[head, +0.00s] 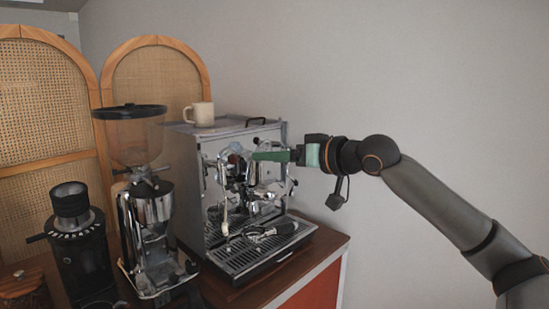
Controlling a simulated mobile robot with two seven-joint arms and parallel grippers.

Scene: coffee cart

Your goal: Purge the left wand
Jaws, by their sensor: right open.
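The chrome espresso machine (228,172) stands on the cart with its front turned to the right. Its left wand (225,213) hangs down at the left of the front, with a pale lower part. The drip tray (245,257) is below it. My right gripper (256,156) reaches in from the right, with its green fingers level in front of the upper front of the machine, above and to the right of the wand. It is open, and I see nothing held in it. Whether it touches a knob there is unclear. My left gripper is out of view.
A cream mug (200,114) stands on top of the machine. A grinder with a hopper (135,140) and a smaller black grinder (78,245) stand to the left. A dark-handled item (275,231) is over the drip tray. The space right of the cart is free.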

